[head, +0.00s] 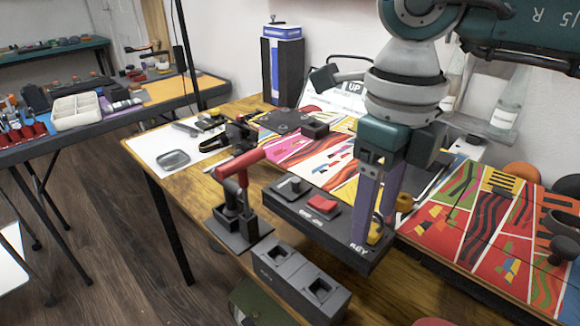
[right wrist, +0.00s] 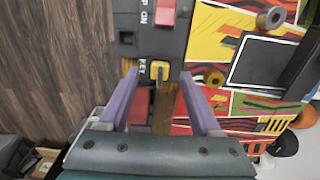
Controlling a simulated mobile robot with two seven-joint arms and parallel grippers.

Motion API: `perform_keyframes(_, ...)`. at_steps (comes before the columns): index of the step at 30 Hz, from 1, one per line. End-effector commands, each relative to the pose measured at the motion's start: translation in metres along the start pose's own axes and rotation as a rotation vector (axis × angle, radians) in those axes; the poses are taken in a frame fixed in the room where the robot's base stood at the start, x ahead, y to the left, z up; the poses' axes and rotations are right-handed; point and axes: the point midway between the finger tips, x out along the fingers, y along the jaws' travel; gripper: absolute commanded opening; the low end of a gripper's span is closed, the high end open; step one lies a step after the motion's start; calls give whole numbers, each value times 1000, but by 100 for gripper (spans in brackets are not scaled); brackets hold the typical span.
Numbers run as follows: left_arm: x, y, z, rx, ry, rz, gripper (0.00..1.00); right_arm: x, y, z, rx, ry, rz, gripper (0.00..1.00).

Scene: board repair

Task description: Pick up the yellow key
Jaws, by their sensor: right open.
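The yellow key (right wrist: 160,70) sits in the dark control box (head: 320,230), beside the KEY label. It also shows in the head view (head: 376,234), partly hidden by a finger. My right gripper (head: 368,238) points down over the KEY end of the box, with its purple fingers apart. In the right wrist view its fingertips (right wrist: 158,78) are on either side of the key, with visible gaps, so it is not held. My left gripper is not in view.
A red rocker switch (head: 322,204) is on the same box. A red-handled lever (head: 238,165) and a grey two-socket block (head: 300,282) stand to the left. A colourful board (head: 480,240) with knobs lies to the right.

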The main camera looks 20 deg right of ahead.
Motion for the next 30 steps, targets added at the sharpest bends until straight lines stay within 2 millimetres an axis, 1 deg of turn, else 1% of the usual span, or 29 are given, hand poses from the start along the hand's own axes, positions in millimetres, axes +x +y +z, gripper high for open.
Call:
perform_keyframes(1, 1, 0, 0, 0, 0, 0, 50, 8, 1, 0, -1, 1, 2, 65)
perform_keyframes(3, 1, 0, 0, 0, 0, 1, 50, 14, 1, 0, -1, 0, 2, 65)
perform_keyframes(11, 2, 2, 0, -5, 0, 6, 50, 16, 1, 0, -2, -2, 1, 65)
perform_keyframes(27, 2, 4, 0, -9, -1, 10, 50, 15, 1, 0, -2, -2, 1, 4)
perform_keyframes(28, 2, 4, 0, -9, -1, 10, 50, 15, 1, 0, -2, -2, 1, 1)
perform_keyframes(30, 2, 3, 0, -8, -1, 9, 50, 15, 1, 0, -2, -2, 1, 0)
